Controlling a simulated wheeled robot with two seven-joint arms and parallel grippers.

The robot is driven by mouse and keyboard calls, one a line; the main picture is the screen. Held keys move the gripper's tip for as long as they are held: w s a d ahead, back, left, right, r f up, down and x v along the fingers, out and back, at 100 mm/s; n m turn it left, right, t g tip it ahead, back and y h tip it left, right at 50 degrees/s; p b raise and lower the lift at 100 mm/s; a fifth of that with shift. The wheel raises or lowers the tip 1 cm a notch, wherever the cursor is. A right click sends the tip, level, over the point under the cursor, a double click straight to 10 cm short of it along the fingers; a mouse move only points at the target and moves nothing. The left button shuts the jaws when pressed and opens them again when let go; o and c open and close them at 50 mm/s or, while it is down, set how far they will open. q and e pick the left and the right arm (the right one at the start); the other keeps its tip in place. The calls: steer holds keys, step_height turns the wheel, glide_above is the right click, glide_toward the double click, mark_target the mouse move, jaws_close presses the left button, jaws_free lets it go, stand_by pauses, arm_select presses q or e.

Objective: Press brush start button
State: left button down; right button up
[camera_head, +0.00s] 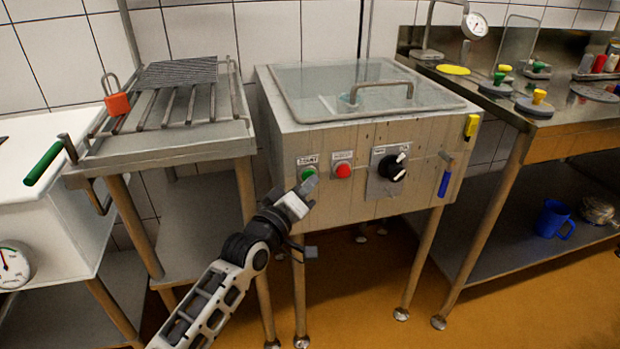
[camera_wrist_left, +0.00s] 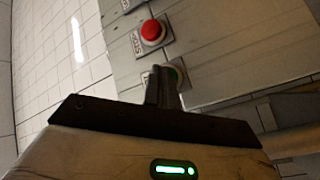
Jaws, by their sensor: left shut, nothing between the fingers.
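The green start button (camera_head: 309,173) is on the front panel of the wooden-fronted machine (camera_head: 340,205), below a small label. My left gripper (camera_head: 311,184) is shut and empty, its fingertips at the button's lower edge in the head view. In the left wrist view the shut fingers (camera_wrist_left: 164,84) cover most of the green button (camera_wrist_left: 177,74). Whether they touch it I cannot tell. The red stop button (camera_head: 343,171) sits just right of the green one; it also shows in the left wrist view (camera_wrist_left: 152,31). My right gripper is not in view.
A black rotary knob (camera_head: 392,167) and a blue-handled valve (camera_head: 444,182) are further right on the same front. A glass lid (camera_head: 360,88) with a bar handle covers the machine. A rack table (camera_head: 170,145) stands at left, a steel bench (camera_head: 520,105) at right.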

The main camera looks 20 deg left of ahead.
arm_select(q)
steer(key=shift+s+d+p, duration=0.5)
steer(key=shift+s+p, duration=0.2)
steer(key=shift+s, duration=0.1)
steer(key=s+d+p, duration=0.1)
steer(key=s, duration=0.1)
steer(key=s+d+p, duration=0.2)
stand_by(0.5)
steer(key=shift+a, duration=0.1)
stand_by(0.4)
